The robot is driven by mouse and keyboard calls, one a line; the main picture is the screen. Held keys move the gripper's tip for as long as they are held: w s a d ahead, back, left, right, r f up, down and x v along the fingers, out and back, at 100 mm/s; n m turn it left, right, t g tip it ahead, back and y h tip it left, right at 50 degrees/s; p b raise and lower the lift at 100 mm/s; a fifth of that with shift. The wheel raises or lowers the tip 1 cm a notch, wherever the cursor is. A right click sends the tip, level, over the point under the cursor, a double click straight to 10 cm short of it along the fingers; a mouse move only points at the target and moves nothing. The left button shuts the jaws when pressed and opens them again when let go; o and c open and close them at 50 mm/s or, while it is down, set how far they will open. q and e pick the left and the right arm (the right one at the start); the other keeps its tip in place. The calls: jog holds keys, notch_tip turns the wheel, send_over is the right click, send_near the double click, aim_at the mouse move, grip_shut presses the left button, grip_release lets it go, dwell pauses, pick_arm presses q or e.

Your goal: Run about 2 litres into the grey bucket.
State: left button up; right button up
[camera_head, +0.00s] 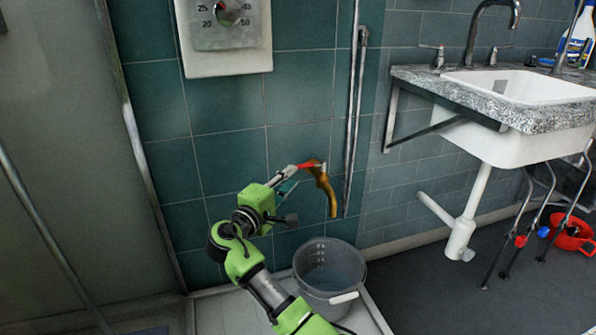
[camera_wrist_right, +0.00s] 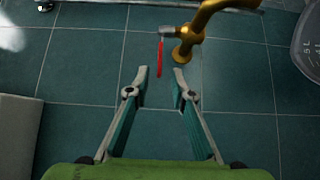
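The grey bucket (camera_head: 312,293) stands upright on a pale floor tray, below the brass tap (camera_head: 327,190) on the tiled wall. Volume marks show inside it; I cannot tell whether it holds water. The tap has a red lever (camera_head: 306,165). My right gripper (camera_head: 288,178) is at the lever. In the right wrist view my right gripper (camera_wrist_right: 160,74) is open, with the end of the red lever (camera_wrist_right: 160,60) between or just beyond its fingertips, apart from both. The brass tap (camera_wrist_right: 190,38) and part of the bucket (camera_wrist_right: 306,48) also show there. My left gripper is out of view.
A white sink (camera_head: 520,88) in a granite counter stands at the right. A red basin (camera_head: 572,232) lies on the floor beneath. A glass panel is at the left.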

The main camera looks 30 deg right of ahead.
jog(key=v, duration=0.4)
dwell(0.5)
